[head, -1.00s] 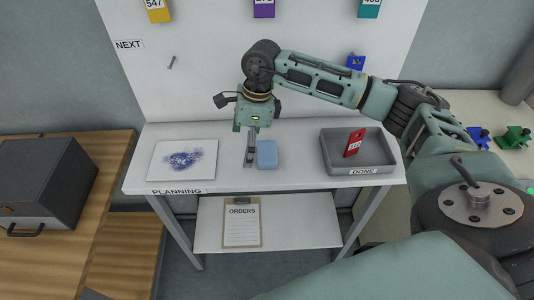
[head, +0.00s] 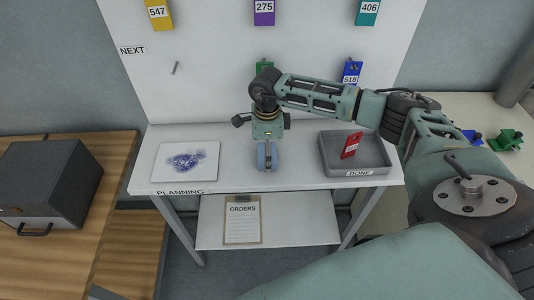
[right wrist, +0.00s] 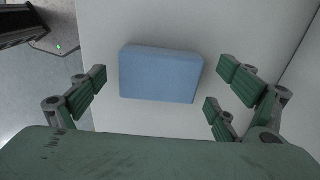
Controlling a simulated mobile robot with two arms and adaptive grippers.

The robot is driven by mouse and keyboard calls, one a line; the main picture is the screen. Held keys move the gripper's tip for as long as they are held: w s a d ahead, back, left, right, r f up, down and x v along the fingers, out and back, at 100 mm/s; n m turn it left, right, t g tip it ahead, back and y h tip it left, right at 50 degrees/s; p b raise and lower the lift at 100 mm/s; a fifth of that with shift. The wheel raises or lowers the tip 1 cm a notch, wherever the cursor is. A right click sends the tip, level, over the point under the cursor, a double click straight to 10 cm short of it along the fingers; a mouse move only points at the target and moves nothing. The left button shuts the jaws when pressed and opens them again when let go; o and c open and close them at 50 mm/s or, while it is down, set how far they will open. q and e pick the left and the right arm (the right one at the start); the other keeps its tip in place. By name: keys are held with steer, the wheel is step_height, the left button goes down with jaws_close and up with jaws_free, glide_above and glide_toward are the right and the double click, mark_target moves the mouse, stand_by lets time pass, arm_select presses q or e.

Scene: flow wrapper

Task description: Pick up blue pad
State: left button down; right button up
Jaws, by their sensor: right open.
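The blue pad (head: 262,156) lies on the white planning table, and my right gripper (head: 267,160) is over it in the head view, hiding part of it. In the right wrist view the blue pad (right wrist: 161,73) lies flat between the spread fingers of my right gripper (right wrist: 164,92). The fingers are open, with a gap to the pad on both sides. The pad is not held. My left gripper is not in view.
A white board with a blue smudge (head: 205,170) lies at the table's left. A grey DONE tray (head: 373,160) with a red tag (head: 351,145) stands at the right. Coloured tags hang on the back panel. A clipboard (head: 242,219) lies on the lower shelf.

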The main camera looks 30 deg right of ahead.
steer(key=c, duration=1.1)
steer(key=shift+r, duration=0.15)
steer(key=shift+r+b, duration=0.25)
steer(key=shift+b, duration=0.1)
step_height(320, 180, up, 2)
steer(key=shift+w+r+b, duration=0.1)
steer(key=shift+r+b, duration=0.1)
steer(key=shift+b, duration=0.55)
steer(key=s+d+r+b, duration=0.4)
steer(key=s+r, duration=0.3)
steer(key=s, duration=0.3)
steer(key=shift+s+d+r, duration=0.4)
steer(key=shift+d, duration=0.1)
